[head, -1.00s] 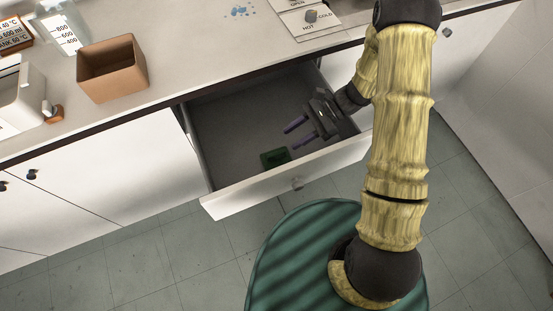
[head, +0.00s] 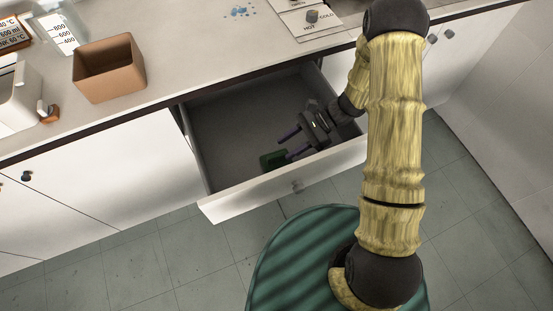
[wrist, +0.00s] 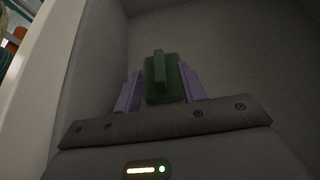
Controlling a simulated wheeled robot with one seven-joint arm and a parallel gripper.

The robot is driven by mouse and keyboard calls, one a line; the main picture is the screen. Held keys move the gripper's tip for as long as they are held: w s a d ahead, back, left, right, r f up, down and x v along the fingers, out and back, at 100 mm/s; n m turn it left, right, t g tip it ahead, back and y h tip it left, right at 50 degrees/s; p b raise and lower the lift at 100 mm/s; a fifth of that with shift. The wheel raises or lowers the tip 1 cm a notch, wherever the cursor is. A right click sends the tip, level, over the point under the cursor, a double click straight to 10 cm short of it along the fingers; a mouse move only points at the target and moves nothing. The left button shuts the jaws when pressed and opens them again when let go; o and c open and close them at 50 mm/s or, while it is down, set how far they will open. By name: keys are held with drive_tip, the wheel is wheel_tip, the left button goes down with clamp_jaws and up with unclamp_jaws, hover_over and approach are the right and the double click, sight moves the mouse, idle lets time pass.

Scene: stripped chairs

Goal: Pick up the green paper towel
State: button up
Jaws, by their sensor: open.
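The green paper towel (head: 273,160) is a small dark green block lying in the open drawer, near its front wall. In the wrist view the green paper towel (wrist: 164,80) shows as a block with a narrow raised strip, lying between and just beyond the two purple fingers. My gripper (head: 283,144) is inside the drawer, to the right of the towel, with its fingers pointing left toward it. In the wrist view my gripper (wrist: 161,85) is open, with one finger on each side of the towel. I cannot tell whether either finger touches it.
The open drawer (head: 235,198) has walls close around the gripper; its floor behind the towel is bare. The countertop (head: 190,65) above holds a brown box (head: 108,68), a clear beaker (head: 57,34) and a white container (head: 18,100).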

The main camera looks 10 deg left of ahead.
sight(277, 155)
drive_tip(key=shift+p+x, duration=0.3)
drive_tip(key=shift+x, duration=2.35)
drive_tip(key=shift+d+f, duration=0.1)
drive_tip(key=shift+d, duration=0.05)
clamp_jaws()
